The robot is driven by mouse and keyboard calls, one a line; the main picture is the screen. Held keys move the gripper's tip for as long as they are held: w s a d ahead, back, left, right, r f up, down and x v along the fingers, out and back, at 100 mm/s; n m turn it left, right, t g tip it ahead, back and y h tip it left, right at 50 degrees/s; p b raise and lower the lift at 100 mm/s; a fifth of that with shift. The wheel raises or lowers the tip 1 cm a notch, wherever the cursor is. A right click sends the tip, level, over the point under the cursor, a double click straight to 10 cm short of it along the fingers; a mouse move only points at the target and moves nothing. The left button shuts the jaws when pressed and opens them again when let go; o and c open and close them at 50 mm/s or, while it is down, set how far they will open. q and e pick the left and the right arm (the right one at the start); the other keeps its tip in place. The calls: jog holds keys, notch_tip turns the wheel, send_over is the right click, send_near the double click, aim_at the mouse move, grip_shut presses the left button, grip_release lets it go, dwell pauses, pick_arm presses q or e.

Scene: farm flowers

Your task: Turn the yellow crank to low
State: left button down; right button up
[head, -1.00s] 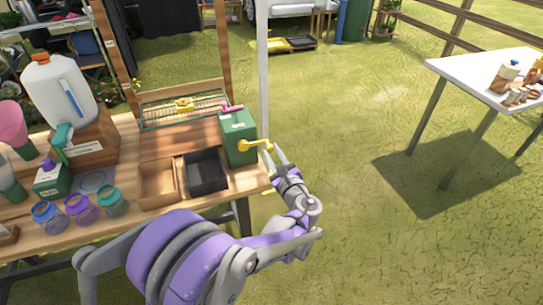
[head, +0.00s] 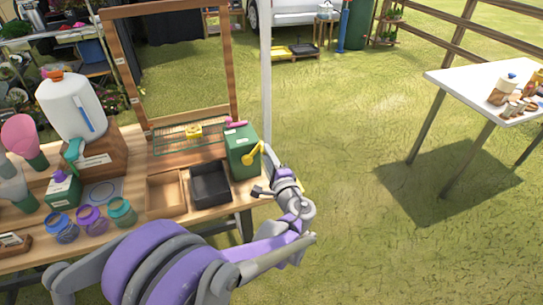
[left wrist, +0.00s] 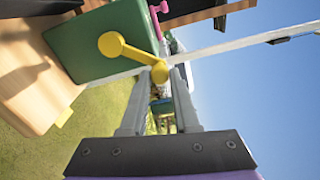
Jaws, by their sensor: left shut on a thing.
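The yellow crank (head: 252,156) sits on the side of a green box (head: 240,140) at the table's right end. In the head view its arm slants up to the right. The left wrist view shows the crank's round hub on the box and its knob (left wrist: 160,72) between my fingertips. My left gripper (left wrist: 161,84) is shut on the crank's knob; in the head view the gripper (head: 267,160) is beside the box, its fingertips partly hard to make out. No low mark is readable. My right gripper is not in view.
A pink handle (head: 236,124) sticks out at the box's top. A black tray (head: 210,200) and a wooden tray (head: 166,210) stand beside the box, with a wire rack (head: 170,135) behind. Open grass lies right of the table, up to a white table (head: 480,85).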

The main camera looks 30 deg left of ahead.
pick_arm(q)
jog(key=shift+s+a+r+n+p, duration=0.2)
jog(key=shift+s+a+r+n, duration=0.15)
jog(key=shift+n, duration=0.4)
jog(key=shift+s+a+r+n+p, duration=0.2)
jog(key=shift+s+n, duration=0.1)
jog(key=shift+n, duration=0.45)
jog(key=c, duration=0.7)
grip_release()
jog(key=shift+o, duration=0.2)
jog(key=v, duration=1.1)
jog(key=shift+a, duration=0.1)
